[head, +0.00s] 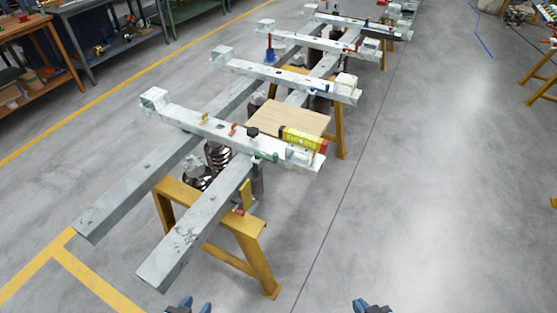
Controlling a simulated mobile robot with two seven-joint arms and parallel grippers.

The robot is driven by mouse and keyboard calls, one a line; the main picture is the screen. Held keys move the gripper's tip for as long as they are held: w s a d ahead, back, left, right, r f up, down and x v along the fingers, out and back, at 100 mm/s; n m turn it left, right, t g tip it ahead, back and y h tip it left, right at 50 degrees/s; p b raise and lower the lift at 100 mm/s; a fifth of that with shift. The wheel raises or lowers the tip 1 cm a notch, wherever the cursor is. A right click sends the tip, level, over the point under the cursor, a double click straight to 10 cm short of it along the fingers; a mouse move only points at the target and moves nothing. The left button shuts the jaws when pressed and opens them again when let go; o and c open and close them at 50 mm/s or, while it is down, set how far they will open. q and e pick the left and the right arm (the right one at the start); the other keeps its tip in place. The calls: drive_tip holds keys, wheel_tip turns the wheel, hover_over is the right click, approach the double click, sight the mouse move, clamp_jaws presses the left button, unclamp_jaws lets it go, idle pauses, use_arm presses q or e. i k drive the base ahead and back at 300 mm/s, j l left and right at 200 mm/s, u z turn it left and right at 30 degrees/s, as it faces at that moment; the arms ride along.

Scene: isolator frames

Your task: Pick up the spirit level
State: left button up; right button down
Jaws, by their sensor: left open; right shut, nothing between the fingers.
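The spirit level (303,140) is a short yellow-green bar with a red end. It lies near the right end of the nearest grey crossbeam (200,122), beside a wooden board (290,118). My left gripper (195,305) shows only its blue tips at the bottom edge and is open. My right gripper (362,305) shows at the bottom edge further right and is shut with nothing held. Both are well short of the level, on the near side of the frame.
Long grey beams (195,225) rest on yellow trestles (255,255) between me and the level. Small clamps and a black knob (253,132) sit along the near crossbeam. More crossbeams stand behind. The floor to the right (430,200) is clear.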

sight(320, 145)
drive_tip(key=i+l+u, duration=0.1)
drive_tip(key=u, duration=0.3)
drive_tip(key=l+u, duration=0.15)
drive_tip(key=u, duration=0.25)
drive_tip(key=l+u, duration=0.2)
drive_tip(key=u, duration=0.2)
drive_tip(key=l+u, duration=0.3)
drive_tip(key=l, duration=0.2)
drive_tip(key=l+u, duration=0.3)
drive_tip(key=l, duration=0.25)
drive_tip(key=l+u, duration=0.1)
drive_tip(key=l, duration=0.45)
drive_tip(key=k+l+u, duration=0.1)
drive_tip(key=l, duration=0.45)
